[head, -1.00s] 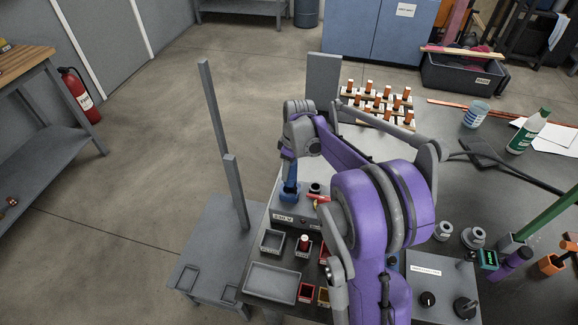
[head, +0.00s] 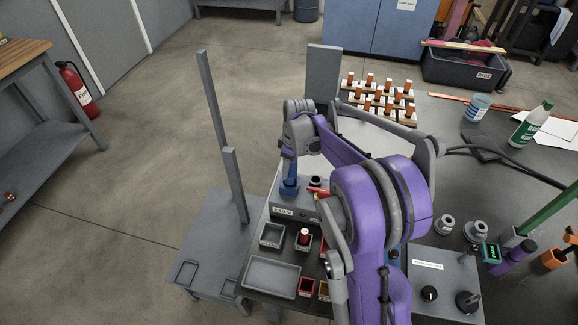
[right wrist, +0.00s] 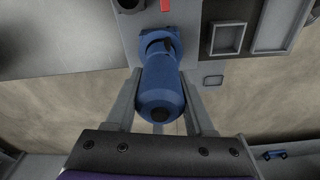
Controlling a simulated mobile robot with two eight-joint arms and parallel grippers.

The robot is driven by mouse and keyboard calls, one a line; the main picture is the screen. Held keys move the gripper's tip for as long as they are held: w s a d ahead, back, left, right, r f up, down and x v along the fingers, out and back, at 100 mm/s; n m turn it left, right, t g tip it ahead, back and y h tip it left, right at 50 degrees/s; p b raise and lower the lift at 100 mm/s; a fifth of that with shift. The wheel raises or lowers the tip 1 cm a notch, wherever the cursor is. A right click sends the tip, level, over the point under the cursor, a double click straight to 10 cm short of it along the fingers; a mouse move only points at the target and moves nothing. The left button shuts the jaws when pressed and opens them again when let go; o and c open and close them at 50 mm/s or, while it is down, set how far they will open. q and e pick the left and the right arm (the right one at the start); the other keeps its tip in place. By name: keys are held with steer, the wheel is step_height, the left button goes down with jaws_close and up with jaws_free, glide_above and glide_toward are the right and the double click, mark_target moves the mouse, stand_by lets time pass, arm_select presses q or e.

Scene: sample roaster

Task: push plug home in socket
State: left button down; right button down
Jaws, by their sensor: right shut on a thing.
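The blue plug (right wrist: 163,95) is a thick cylinder seen from its rear end in the right wrist view. My right gripper (right wrist: 160,80) is shut on it, with one finger along each side. In the head view the plug (head: 289,187) shows as a blue piece below my right gripper (head: 288,165), at the left end of a grey box. A blue socket collar (right wrist: 158,44) sits on the grey panel at the front of the plug. The plug meets or overlaps the collar in view; I cannot tell how deep it sits. My left gripper is out of view.
A red lever (head: 318,192) and a dark round fitting (head: 315,181) sit close by on the grey box (head: 297,213). Small bins (head: 272,235) and a grey tray (head: 271,278) lie in front. A tall grey post (head: 211,100) stands to the left.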

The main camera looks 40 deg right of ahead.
steer(key=shift+f, duration=0.2)
stand_by(0.4)
steer(key=shift+f+b, duration=1.4)
steer(key=shift+f, duration=0.5)
steer(key=shift+c, duration=0.9)
jaws_free()
steer(key=shift+r, duration=0.1)
steer(key=r, duration=0.7)
steer(key=s+r+p, duration=0.1)
steer(key=r, duration=0.2)
steer(key=shift+d+r, duration=0.3)
steer(key=shift+r, duration=0.05)
steer(key=s+a+r+m+t+p, duration=0.2)
steer(key=s+a+r+m+p, duration=0.15)
steer(key=s+a, duration=0.85)
steer(key=s+a+f+m+t+p, duration=0.2)
steer(key=s+a, duration=0.6)
steer(key=shift+a+f+h, duration=0.3)
steer(key=shift+a+f, duration=0.05)
steer(key=shift+a, duration=0.05)
